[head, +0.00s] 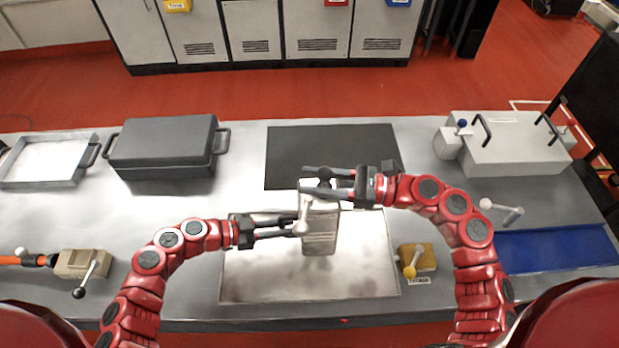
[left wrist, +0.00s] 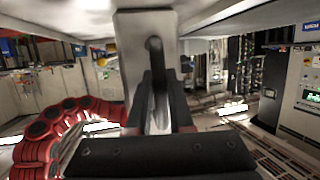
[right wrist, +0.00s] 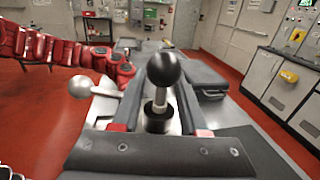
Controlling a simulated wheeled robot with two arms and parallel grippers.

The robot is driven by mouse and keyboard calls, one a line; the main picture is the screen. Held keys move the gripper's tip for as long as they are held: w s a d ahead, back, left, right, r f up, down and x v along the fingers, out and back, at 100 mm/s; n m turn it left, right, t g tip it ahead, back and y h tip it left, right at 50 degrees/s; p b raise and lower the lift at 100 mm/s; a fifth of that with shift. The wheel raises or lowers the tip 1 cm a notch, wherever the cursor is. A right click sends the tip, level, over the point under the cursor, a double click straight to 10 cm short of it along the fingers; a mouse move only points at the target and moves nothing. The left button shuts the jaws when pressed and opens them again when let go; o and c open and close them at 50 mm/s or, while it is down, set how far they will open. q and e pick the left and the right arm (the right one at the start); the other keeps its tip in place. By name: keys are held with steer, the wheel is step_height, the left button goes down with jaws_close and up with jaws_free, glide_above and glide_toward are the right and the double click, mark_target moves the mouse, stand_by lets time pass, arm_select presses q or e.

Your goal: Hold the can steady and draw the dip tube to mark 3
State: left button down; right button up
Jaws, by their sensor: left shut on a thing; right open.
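The can (head: 320,228) is a pale grey upright box with a label, standing on the pale tray in the head view. My left gripper (head: 292,226) reaches it from the left and is shut on its dark handle (left wrist: 155,62), seen between the fingers in the left wrist view. My right gripper (head: 314,183) is open over the can's top. Its fingers stand on either side of a black ball knob (right wrist: 166,68) on a stem with a dark collar (right wrist: 157,112). A lever with a white ball (right wrist: 80,86) sticks out beside it. I cannot make out tube marks.
A bright tray (head: 250,285) lies under the can, with a black mat (head: 285,150) behind. A yellow block with a lever (head: 425,256) stands to the right. A dark case (head: 162,145), a tan lever block (head: 78,264) and a grey box (head: 515,145) stand farther out.

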steer(key=shift+w+a, duration=0.1)
steer(key=shift+a, duration=0.45)
jaws_close()
stand_by(1.1)
